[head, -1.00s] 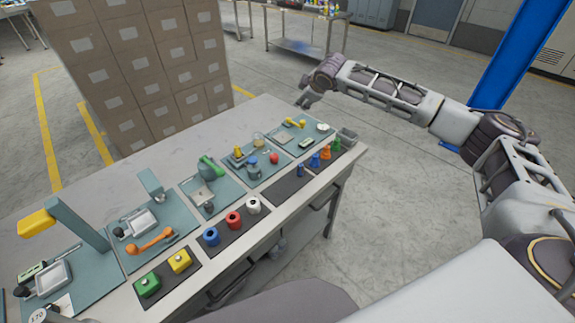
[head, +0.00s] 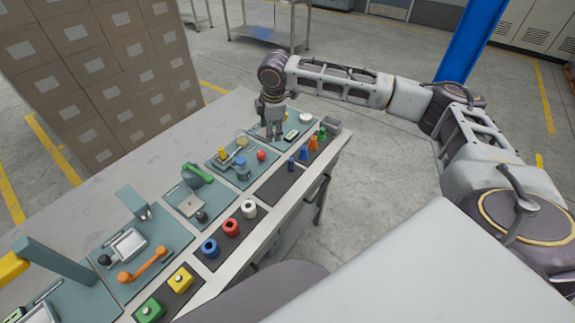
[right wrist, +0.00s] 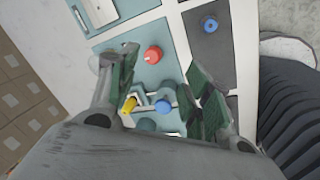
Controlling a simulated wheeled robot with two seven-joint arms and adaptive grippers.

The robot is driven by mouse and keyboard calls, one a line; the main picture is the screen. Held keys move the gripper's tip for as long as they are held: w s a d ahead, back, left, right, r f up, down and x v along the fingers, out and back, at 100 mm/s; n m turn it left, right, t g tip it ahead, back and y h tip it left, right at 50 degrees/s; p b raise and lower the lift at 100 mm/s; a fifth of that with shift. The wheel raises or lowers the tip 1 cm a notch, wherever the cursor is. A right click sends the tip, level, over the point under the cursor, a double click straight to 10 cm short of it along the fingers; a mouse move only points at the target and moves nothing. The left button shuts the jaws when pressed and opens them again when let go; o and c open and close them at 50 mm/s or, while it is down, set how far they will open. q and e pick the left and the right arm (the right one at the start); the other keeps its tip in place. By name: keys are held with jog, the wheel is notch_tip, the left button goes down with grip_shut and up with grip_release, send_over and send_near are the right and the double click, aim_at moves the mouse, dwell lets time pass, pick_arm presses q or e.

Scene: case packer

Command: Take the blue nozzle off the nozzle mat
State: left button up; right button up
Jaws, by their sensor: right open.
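The dark nozzle mat (head: 302,167) lies near the table's right end and holds a row of small upright nozzles. Two look blue: a darker, shorter one (head: 291,163) at the left end and a taller blue one (head: 304,152) beside it. In the right wrist view one blue nozzle (right wrist: 210,24) stands on the dark mat near the top. My right gripper (head: 276,137) is open and empty, pointing down above the teal mats behind the nozzle row. Its spread fingers also show in the right wrist view (right wrist: 163,92). My left gripper is out of view.
An orange nozzle (head: 313,143) and a green one (head: 322,133) stand in the same row.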

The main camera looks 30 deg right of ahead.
aim_at(291, 160)
jog(key=s+n+g, duration=0.1)
jog(key=s+d+n+h, duration=0.1)
jog(key=s, duration=0.1)
jog(key=s+d+g, duration=0.1)
jog(key=s, duration=0.1)
jog(key=shift+d+f+n+g, duration=0.15)
jog(key=shift+d+n+g, duration=0.15)
jog(key=shift+n, duration=0.1)
jog(key=shift+f, duration=0.15)
jog(key=shift+d+f, duration=0.15)
jog(key=shift+f, duration=1.25)
jog(key=shift+d+f, duration=0.2)
jog(key=shift+f, duration=1.15)
jog(key=shift+d+f, duration=0.15)
jog(key=shift+f, duration=1.25)
jog(key=shift+s+d+f, duration=0.1)
jog(key=shift+d+f, duration=0.05)
jog(key=shift+f, duration=0.7)
jog(key=shift+w+d+f, duration=0.1)
jog(key=shift+d+f, duration=0.1)
jog(key=shift+f, duration=0.65)
jog(key=shift+s+d+f, duration=0.1)
jog(key=shift+d+f, duration=0.05)
jog(key=shift+f, duration=0.7)
